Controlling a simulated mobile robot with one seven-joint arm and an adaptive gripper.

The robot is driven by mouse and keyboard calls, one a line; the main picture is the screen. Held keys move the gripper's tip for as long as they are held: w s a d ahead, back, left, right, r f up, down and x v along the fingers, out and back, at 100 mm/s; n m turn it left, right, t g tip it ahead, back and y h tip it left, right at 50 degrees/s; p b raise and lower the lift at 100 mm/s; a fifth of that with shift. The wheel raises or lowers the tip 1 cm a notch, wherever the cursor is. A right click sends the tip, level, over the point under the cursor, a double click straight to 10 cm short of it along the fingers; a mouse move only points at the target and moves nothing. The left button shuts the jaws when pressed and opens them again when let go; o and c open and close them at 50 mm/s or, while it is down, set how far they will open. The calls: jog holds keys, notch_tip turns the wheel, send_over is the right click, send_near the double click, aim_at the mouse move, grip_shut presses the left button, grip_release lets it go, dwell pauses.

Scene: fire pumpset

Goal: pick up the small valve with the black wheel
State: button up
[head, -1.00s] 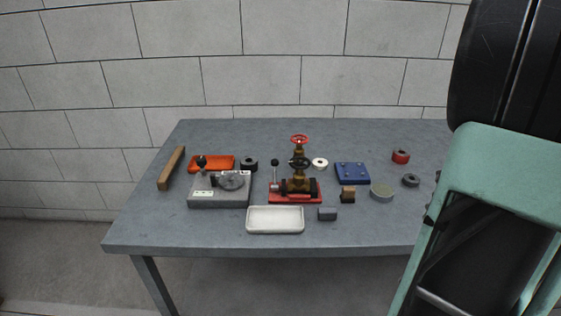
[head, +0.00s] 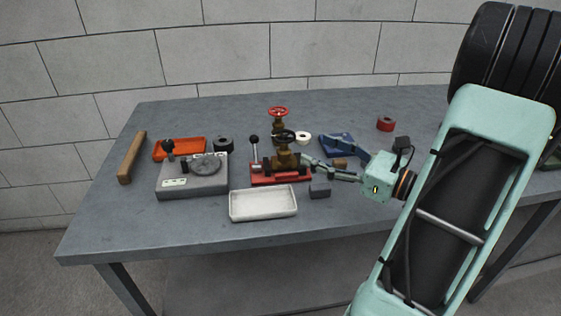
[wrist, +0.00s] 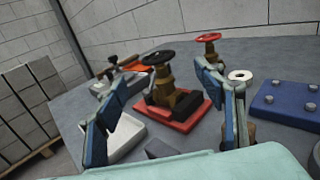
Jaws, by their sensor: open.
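The small valve with the black wheel (head: 284,152) has a brass body and stands upright on a red base (head: 283,178) in the middle of the table. In the wrist view, the valve (wrist: 160,88) is ahead, with its black wheel on top. My gripper (head: 312,149) reaches in from the right and is open and empty. In the wrist view, its fingers (wrist: 161,75) appear on either side of the valve, with the valve beyond them. I see no contact. A taller valve with a red wheel (head: 278,115) stands just behind.
A white tray (head: 263,215) lies in front, with a small grey block (head: 320,190) to its right. A grey fixture (head: 190,185) and orange tray (head: 180,147) are at left. A blue plate (wrist: 285,103) lies right of the valve. The front table edge is mostly clear.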

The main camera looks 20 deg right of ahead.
aim_at(289, 136)
jog(key=b+x, duration=0.2)
jog(key=x, duration=0.7)
jog(key=shift+s+a+f, duration=0.1)
jog(key=shift+f, duration=0.1)
jog(key=shift+c, duration=0.6)
grip_shut()
